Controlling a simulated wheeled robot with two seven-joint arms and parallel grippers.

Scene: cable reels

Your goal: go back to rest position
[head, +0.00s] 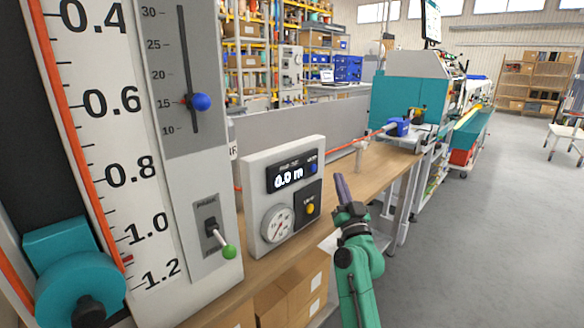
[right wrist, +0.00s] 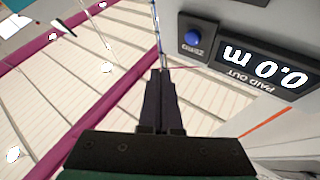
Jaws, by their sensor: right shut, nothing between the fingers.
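My right gripper (head: 342,188) is at the end of the green arm, in front of the wooden bench and to the right of the payout meter (head: 284,195). Its dark fingers point up and are shut together with nothing between them. In the right wrist view the shut fingers (right wrist: 159,88) fill the middle, and the meter's display (right wrist: 265,62) reads 0.0 m upside down at the right, apart from the fingers. My left gripper is not in view.
A tall panel with a scale, a blue-knobbed slider (head: 200,102) and a green-tipped lever (head: 229,251) stands at the left. An orange cable (head: 345,145) runs above the bench (head: 385,170). A teal machine (head: 400,95) stands behind. The grey floor (head: 480,240) at the right is clear.

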